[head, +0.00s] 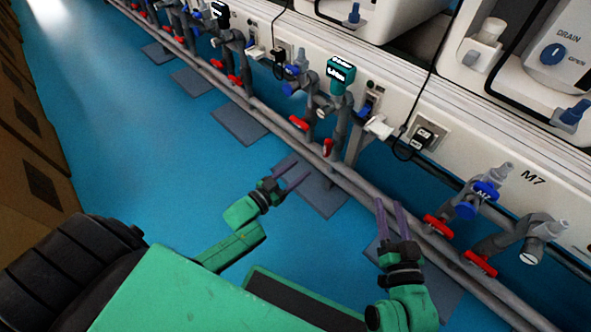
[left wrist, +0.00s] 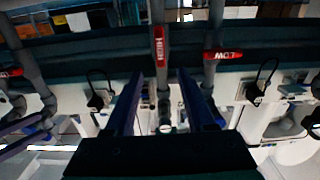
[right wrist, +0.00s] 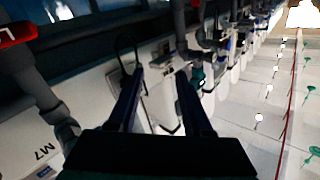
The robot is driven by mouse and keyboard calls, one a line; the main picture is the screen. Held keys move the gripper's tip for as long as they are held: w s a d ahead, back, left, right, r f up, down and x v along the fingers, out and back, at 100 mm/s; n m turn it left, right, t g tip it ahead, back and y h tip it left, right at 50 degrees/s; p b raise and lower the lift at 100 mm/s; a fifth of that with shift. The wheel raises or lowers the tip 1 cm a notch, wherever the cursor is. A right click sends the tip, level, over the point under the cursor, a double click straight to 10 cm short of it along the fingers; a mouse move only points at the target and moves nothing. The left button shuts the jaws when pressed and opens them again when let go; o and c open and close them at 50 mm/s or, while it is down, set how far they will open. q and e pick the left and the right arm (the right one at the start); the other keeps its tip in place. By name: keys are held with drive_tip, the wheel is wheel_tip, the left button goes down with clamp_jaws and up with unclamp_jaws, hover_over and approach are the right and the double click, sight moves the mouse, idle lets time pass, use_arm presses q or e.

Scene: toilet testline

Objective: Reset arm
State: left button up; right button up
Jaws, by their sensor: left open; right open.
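My left gripper (head: 289,183) is open and empty over the blue floor, left of the pipe rail in the head view. Its two fingers (left wrist: 165,105) show apart in the left wrist view with nothing between them. My right gripper (head: 391,208) is open and empty near the pipe rail, with its fingers pointing up in the head view. Its fingers (right wrist: 158,103) also stand apart in the right wrist view. Neither gripper visibly holds anything.
A grey pipe rail (head: 262,103) with red valve handles (head: 299,123) runs diagonally past both grippers. A green-topped meter (head: 341,70) and white test units (head: 520,130) stand behind it. Brown boxes (head: 30,130) line the left. The blue floor (head: 140,150) between is clear.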

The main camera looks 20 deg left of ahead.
drive_tip(key=shift+s+f+g, duration=0.3)
drive_tip(key=shift+s+f, duration=0.05)
drive_tip(key=shift+f, duration=0.3)
